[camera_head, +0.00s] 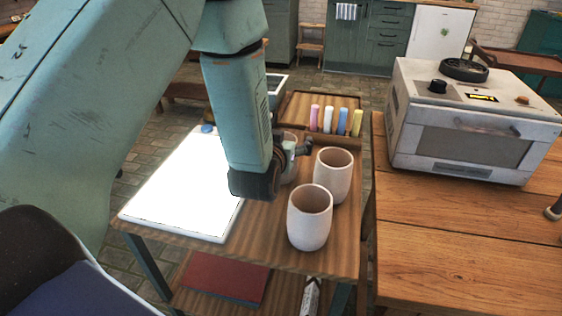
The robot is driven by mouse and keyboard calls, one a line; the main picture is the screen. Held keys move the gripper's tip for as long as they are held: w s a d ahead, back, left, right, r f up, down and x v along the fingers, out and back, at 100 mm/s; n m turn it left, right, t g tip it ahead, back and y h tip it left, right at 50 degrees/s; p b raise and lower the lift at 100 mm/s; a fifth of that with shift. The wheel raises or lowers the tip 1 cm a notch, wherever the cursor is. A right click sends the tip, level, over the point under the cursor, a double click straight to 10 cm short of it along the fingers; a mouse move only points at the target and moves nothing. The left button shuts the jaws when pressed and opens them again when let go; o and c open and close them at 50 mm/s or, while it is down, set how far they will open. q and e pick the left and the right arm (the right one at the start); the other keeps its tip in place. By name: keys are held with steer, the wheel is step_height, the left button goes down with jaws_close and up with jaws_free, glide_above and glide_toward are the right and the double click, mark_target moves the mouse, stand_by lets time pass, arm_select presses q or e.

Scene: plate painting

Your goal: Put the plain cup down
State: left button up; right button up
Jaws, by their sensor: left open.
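Two plain, pale, pinkish-white cups stand upright on the small wooden table (268,238). The nearer cup (309,222) is at the table's front right, and the farther cup (334,178) stands just behind it, a little to the right. Both look empty, and I cannot tell them apart by pattern. My left gripper (303,148) is open, just left of the farther cup's rim and behind the nearer cup. My arm's wrist partly hides it. No cup is visibly held. My right gripper is not seen.
A bright white panel (185,190) covers the table's left side. A wooden tray (303,101) with several coloured tubes (328,119) is at the back. A pale oven (470,125) stands on the wooden table (440,245) to the right. A red book (222,278) lies below.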

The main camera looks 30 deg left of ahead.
arm_select(q)
steer(key=shift+w+a+f, duration=0.2)
steer(key=shift+w+f, duration=0.1)
steer(key=shift+c, duration=1.2)
steer(key=shift+s+d+r, duration=0.15)
steer(key=shift+s+r, duration=0.05)
steer(key=c, duration=0.5)
steer(key=shift+w+f, duration=0.1)
steer(key=c, duration=0.8)
